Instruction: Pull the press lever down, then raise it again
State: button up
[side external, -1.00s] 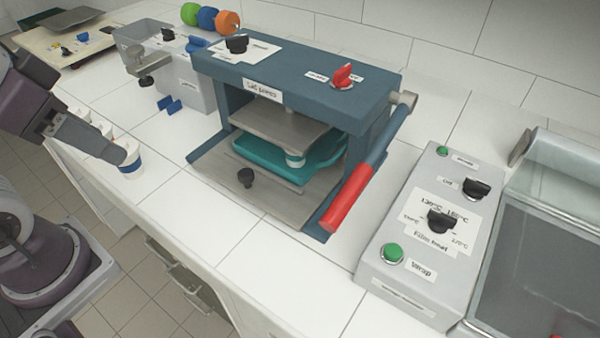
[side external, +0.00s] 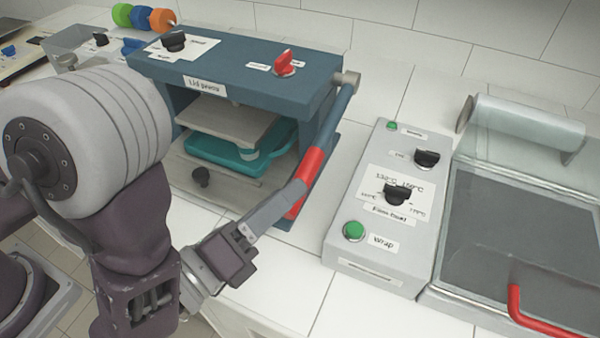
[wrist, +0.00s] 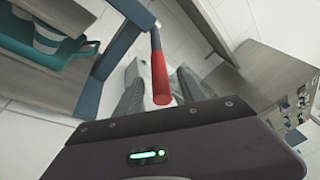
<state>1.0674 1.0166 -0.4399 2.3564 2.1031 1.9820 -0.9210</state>
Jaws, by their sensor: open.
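The press (side external: 240,75) is a blue frame labelled "Lid press". Its lever (side external: 346,100) runs from a pivot at the upper right side and slopes down toward the front, ending in a red handle (side external: 313,163). My gripper (side external: 297,188) is at the red handle, overlapping its lower part in the side view. In the wrist view, my gripper's fingers (wrist: 158,90) are spread, with the red handle (wrist: 160,75) between them. Contact cannot be told. A cup (side external: 250,154) sits in the teal tray (side external: 215,151) below the press plate (side external: 225,120).
A grey control box (side external: 380,225) with a green button (side external: 353,231) and black knobs stands right of the lever. A glass-sided wrapper unit (side external: 450,215) with a red handle (side external: 545,322) is beyond it. White counter tiles (side external: 290,265) are clear in front.

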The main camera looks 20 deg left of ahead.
aim_at(318, 164)
jog(key=x, duration=0.5)
jog(key=shift+w, duration=0.25)
jog(key=shift+c, duration=0.2)
grip_shut()
dwell(0.9)
